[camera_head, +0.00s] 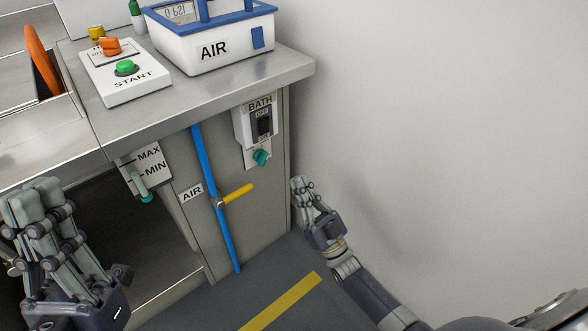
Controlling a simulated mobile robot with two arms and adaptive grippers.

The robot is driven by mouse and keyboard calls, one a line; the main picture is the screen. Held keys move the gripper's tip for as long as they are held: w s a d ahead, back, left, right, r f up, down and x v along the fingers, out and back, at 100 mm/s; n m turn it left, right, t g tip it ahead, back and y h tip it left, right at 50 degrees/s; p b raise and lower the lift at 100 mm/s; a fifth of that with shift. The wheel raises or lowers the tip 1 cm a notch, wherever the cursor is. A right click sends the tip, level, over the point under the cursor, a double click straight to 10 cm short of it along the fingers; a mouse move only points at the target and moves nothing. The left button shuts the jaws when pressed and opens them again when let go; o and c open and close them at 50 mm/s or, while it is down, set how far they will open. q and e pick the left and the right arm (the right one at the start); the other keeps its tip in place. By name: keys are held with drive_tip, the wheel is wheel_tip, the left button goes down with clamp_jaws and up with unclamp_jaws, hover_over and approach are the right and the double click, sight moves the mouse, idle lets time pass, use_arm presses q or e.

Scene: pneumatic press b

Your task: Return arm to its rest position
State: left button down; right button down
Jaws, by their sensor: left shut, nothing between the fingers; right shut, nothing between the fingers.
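My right gripper (302,190) is shut and empty. It is low at the right of the cabinet, near its right side edge, with its arm coming in from the bottom right. My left gripper (32,192) is at the left edge of the view, in front of the cabinet's left part, shut and empty. A yellow valve handle (236,194) on a blue air pipe (208,170) points to the right and slightly up, to the left of my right gripper. I cannot tell whether either gripper touches the cabinet.
The steel cabinet (180,232) carries a START button box (126,84) and a white and blue AIR unit (210,50). A BATH switch (258,124) and a MAX/MIN lever (140,180) are on its front. A bare wall (450,120) stands at the right.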

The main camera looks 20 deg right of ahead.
drive_tip(key=shift+s+d+f, duration=0.15)
drive_tip(key=shift+s+f, duration=0.15)
drive_tip(key=shift+f, duration=0.1)
